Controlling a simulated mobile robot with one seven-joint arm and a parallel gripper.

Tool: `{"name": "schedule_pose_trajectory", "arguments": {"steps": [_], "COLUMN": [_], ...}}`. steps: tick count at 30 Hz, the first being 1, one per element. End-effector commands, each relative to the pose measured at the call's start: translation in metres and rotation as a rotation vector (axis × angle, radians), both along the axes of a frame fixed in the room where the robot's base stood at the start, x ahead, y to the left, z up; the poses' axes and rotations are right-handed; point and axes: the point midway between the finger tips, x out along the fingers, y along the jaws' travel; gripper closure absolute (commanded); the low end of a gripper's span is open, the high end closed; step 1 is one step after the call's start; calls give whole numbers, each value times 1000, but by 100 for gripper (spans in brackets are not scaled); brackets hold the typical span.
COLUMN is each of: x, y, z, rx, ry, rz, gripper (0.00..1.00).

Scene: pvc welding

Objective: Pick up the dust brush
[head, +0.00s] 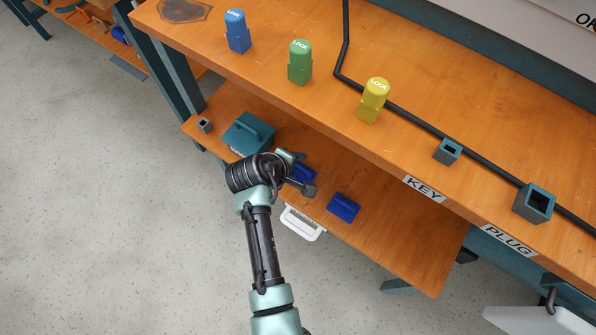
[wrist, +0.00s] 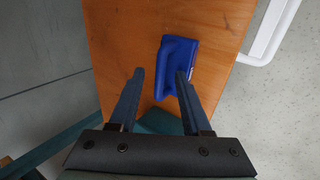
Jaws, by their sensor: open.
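Two blue objects lie on the lower wooden shelf in the head view: one (head: 305,174) is partly hidden by my gripper (head: 303,173), the other (head: 343,207) lies in the clear to its lower right. I cannot tell for sure which is the dust brush; the partly hidden one appears to be the blue object (wrist: 176,65) in the wrist view. There, my gripper (wrist: 160,73) is open and empty, its fingers pointing toward that object. The right fingertip overlaps the object in the picture; contact cannot be told.
A teal box (head: 248,134) stands on the lower shelf (head: 400,255) behind my gripper. A white object (head: 303,222) is just beyond the shelf's front edge. The upper bench (head: 300,110) overhangs the shelf and bears blue, green and yellow LOCK blocks.

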Motion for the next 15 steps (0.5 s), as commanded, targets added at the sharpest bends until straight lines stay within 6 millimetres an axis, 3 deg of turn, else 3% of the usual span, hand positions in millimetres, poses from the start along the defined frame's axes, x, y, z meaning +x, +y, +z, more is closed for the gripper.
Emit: {"name": "schedule_pose_trajectory", "arguments": {"steps": [2,10,15], "x": [0,0,0], "y": [0,0,0], "z": [1,1,1], "rx": [0,0,0], "ry": [0,0,0], "rz": [0,0,0], "gripper": [52,100,100]}}
